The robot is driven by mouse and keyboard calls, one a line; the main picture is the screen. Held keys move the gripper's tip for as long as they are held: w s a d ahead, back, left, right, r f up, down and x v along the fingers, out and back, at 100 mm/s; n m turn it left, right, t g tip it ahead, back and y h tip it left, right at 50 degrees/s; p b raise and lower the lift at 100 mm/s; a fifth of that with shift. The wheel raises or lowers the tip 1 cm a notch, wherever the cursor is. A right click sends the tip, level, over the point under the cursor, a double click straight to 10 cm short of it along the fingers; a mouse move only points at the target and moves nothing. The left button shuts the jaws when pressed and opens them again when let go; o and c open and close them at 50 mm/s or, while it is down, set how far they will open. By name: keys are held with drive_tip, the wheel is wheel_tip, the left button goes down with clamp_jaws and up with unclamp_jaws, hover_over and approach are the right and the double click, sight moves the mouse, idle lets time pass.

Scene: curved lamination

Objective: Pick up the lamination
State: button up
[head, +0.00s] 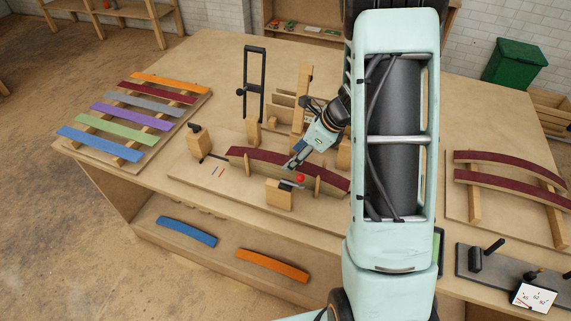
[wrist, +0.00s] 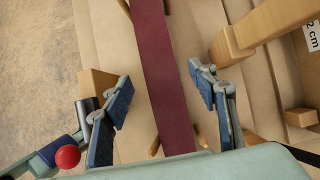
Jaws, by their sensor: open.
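A long, curved lamination with a dark red top (head: 262,155) stands on wooden pegs in the fixture at the middle of the table. In the wrist view its red top (wrist: 163,70) runs up the picture between the fingers. My gripper (head: 294,163) is at the middle of the lamination, pointing down. In the wrist view my gripper (wrist: 163,93) is open, with one blue-padded finger on each side of the strip and a visible gap on both sides. Part of the lamination's right end is hidden behind my arm in the head view.
A red ball knob (head: 300,178) on a clamp beside a wooden block (head: 279,195) sits close to my gripper. Wooden posts (head: 302,98) stand behind the lamination. A rack of coloured strips (head: 131,117) is at left, and two curved red pieces (head: 510,192) lie at right.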

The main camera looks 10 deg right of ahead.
sight(287, 161)
drive_tip(key=shift+p+x, duration=0.3)
drive_tip(key=shift+x, duration=2.55)
drive_tip(key=shift+w+a, duration=0.1)
drive_tip(key=shift+c, duration=0.7)
drive_tip(key=shift+r, duration=0.1)
drive_tip(key=c, duration=1.2)
